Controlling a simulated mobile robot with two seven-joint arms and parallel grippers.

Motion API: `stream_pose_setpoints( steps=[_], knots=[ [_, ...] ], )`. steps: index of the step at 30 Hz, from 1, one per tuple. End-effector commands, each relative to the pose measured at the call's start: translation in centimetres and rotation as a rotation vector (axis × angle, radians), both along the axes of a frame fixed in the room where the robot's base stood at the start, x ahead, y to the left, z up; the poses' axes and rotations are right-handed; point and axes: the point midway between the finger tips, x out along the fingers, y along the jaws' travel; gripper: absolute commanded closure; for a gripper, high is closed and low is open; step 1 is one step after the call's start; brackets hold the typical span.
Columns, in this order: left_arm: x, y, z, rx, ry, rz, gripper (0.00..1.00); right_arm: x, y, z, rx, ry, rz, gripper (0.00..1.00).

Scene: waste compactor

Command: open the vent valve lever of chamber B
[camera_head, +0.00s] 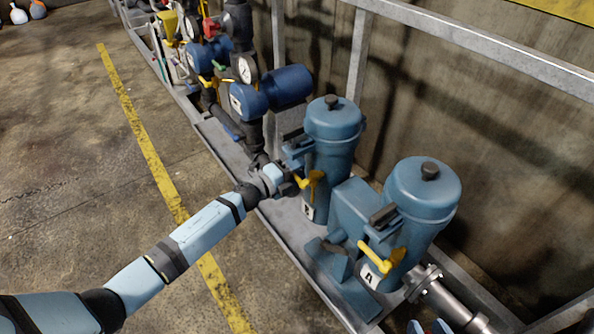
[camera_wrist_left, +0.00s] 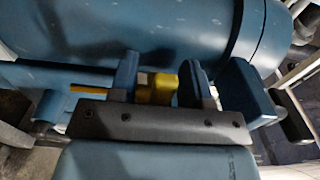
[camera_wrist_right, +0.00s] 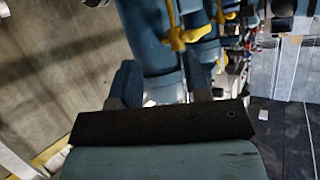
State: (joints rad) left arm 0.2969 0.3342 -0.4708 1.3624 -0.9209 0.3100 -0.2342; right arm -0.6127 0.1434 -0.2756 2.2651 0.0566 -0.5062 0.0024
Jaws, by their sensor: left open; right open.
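Chamber B (camera_head: 333,124) is the farther of two blue upright canisters; its small label is hard to read. Its yellow vent valve lever (camera_head: 314,181) is on the side facing my left arm. My left gripper (camera_head: 290,182) is at this lever. In the left wrist view, the yellow lever (camera_wrist_left: 163,88) shows between the two open fingers of the left gripper (camera_wrist_left: 161,66), with no clear grip on it. My right gripper (camera_head: 430,327) shows only its tips at the bottom edge of the head view. In the right wrist view, the right gripper (camera_wrist_right: 162,80) is open and empty.
The nearer canister, marked A (camera_head: 422,190), has its own yellow lever (camera_head: 382,255). A metal pipe (camera_head: 450,303) leaves it. Blue pumps and gauges (camera_head: 262,92) stand farther back. A grey rail (camera_head: 480,38) and wall are behind. Floor on the left is free.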

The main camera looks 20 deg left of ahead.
Motion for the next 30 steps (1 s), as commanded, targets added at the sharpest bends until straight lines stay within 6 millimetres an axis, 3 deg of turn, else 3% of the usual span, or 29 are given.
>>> stream_pose_setpoints(
  steps=[4,10,22,30],
  knots=[
    [-0.02,0.01,0.01,0.000,0.000,0.000,0.56,0.06,0.00,0.13,0.000,-0.003,0.000,0.57],
    [-0.03,0.02,0.01,0.000,0.000,0.000,1.00,0.10,-0.04,0.17,-0.001,-0.005,0.001,0.57],
    [-0.05,0.01,-0.11,-0.030,0.025,0.000,1.00,0.06,-0.28,0.29,-0.013,0.004,0.001,0.57],
    [-0.12,-0.04,-0.80,-0.159,0.125,0.000,1.00,-0.02,-0.54,0.70,-0.023,0.017,-0.005,0.57]
  ],
)
